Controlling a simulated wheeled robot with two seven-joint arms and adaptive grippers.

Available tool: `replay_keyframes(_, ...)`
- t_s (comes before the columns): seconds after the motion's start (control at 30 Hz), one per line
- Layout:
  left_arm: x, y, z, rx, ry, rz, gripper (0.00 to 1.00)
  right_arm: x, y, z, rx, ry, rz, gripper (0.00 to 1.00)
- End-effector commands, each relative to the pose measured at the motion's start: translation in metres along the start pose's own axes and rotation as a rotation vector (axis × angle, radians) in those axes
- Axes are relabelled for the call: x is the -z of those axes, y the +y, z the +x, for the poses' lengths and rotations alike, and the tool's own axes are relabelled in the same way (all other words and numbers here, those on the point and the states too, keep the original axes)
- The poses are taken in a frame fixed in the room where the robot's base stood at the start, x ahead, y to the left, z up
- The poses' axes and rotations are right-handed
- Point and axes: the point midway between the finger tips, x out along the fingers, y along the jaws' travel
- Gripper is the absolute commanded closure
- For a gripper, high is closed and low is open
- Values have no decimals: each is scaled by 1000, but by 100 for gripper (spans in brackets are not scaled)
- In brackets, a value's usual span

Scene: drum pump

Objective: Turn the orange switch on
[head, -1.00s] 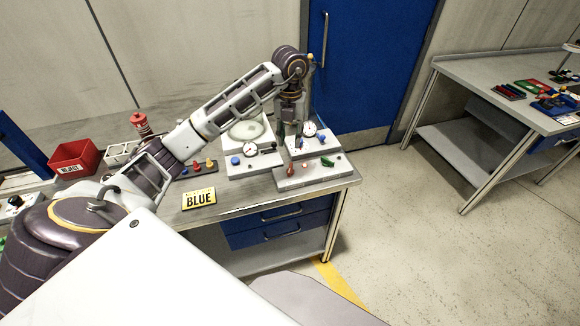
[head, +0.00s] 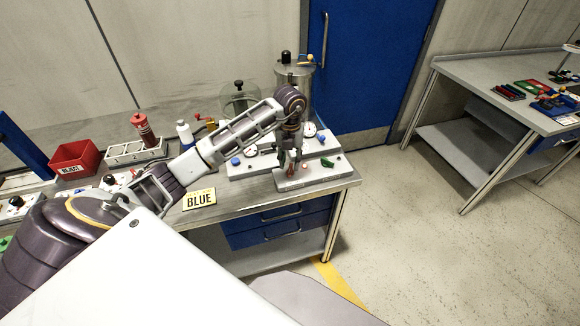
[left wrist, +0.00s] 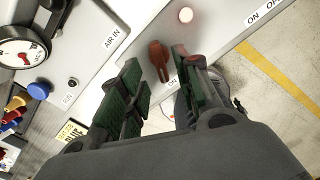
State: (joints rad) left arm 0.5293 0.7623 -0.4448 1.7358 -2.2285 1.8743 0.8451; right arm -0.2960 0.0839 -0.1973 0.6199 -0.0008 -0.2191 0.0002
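The orange switch (left wrist: 158,58) is a lever on a light grey panel (left wrist: 210,25), with an ON label (left wrist: 172,83) next to it in the left wrist view. My left gripper (left wrist: 160,82) is open, with its green-padded fingers on either side of the switch. The lever shows in the gap, and I cannot tell whether either finger touches it. In the head view my left gripper (head: 291,165) points down over the front panel, largely hiding the switch. My right gripper is not in view.
A gauge (left wrist: 22,50) and a blue knob (left wrist: 38,90) are on the panel behind. A BLUE sign (head: 199,198) lies on the bench at left.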

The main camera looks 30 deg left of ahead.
Motion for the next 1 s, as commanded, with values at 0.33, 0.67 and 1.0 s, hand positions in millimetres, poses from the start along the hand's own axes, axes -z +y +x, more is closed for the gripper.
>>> replay_keyframes(0.33, 0, 0, 32, 1, 1, 0, 67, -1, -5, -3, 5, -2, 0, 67)
replay_keyframes(0.67, 0, 0, 36, 0, 0, 1, 67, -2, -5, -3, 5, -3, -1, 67)
replay_keyframes(1.0, 0, 0, 36, 0, 0, 0, 100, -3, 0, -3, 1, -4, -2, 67)
